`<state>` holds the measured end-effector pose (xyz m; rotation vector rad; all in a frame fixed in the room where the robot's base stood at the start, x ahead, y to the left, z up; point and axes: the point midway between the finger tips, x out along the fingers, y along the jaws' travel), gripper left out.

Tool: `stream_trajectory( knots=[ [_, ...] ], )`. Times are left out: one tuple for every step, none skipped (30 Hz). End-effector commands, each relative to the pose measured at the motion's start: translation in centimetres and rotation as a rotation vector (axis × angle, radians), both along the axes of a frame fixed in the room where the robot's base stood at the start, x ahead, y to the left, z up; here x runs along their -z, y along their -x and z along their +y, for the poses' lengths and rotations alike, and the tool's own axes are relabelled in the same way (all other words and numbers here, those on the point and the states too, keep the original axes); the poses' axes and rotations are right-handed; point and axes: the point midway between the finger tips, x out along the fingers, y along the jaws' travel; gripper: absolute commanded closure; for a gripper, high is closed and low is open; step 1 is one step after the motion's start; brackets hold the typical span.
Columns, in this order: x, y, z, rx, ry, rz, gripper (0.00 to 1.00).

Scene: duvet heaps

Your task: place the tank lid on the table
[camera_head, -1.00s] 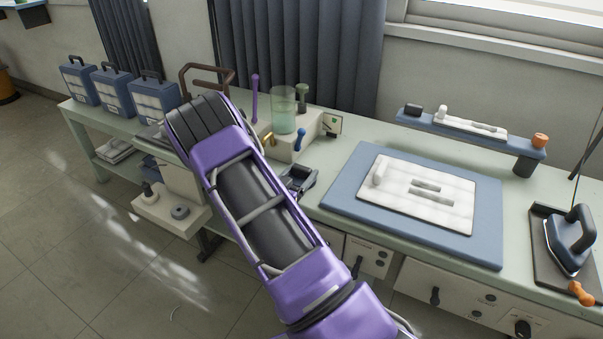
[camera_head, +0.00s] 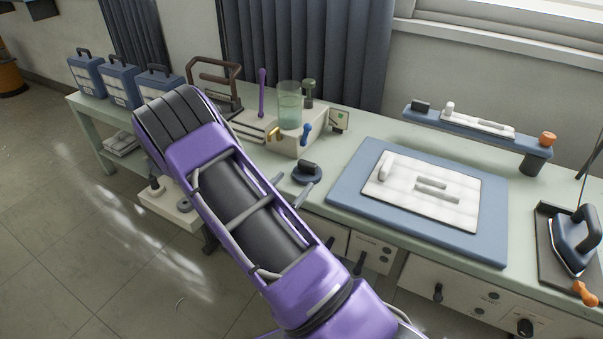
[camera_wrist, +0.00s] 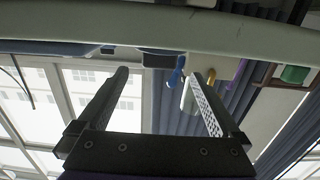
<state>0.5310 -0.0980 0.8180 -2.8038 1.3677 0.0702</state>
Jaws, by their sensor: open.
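The tank lid (camera_head: 307,175), a dark round disc with a block handle, rests on the table (camera_head: 340,140) near its front edge, left of the blue mat. It also shows upside down in the wrist view (camera_wrist: 161,60), between and beyond my fingers. My gripper (camera_head: 292,184) is open and empty, just in front of the lid and apart from it. Its two spread fingers show in the wrist view (camera_wrist: 160,75). The clear tank (camera_head: 289,108) with greenish liquid stands behind the lid, its top uncovered.
A white slab lies on the blue mat (camera_head: 345,190) to the right. An iron (camera_head: 575,240) stands at the far right. Blue cases (camera_head: 120,85) stand at the far left. A purple stick (camera_head: 262,90) and a blue handle (camera_head: 306,132) are near the tank.

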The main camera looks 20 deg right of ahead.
Motion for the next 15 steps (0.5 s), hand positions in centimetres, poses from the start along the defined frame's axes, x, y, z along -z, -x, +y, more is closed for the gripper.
stream_trajectory(
  knots=[
    [-0.1,0.5,0.8,-0.003,-0.001,0.0,0.0],
    [-0.1,0.7,1.1,-0.003,-0.001,0.0,0.0],
    [-0.1,1.1,1.5,-0.001,-0.001,0.001,0.0],
    [-0.1,1.3,1.7,-0.001,0.0,0.0,0.0],
    [-0.2,1.4,2.0,-0.002,-0.001,-0.001,0.0],
    [-0.2,1.6,2.2,-0.002,-0.001,-0.001,0.0],
    [-0.2,1.7,2.3,-0.001,-0.001,-0.001,0.0],
    [-0.2,1.8,2.4,0.0,-0.001,-0.001,0.0],
    [-0.2,1.9,2.4,0.0,-0.001,-0.001,0.0],
    [-0.2,1.9,2.5,0.001,-0.001,-0.001,0.0],
    [-0.2,2.0,2.5,0.001,-0.001,-0.001,0.0],
    [-0.2,2.0,2.5,0.001,-0.001,-0.001,0.0],
    [-0.2,2.0,2.5,0.001,-0.001,-0.001,0.0],
    [-0.2,1.9,2.5,0.001,-0.001,-0.001,0.0],
    [-0.2,1.9,2.5,0.001,-0.001,-0.001,0.0]
  ],
)
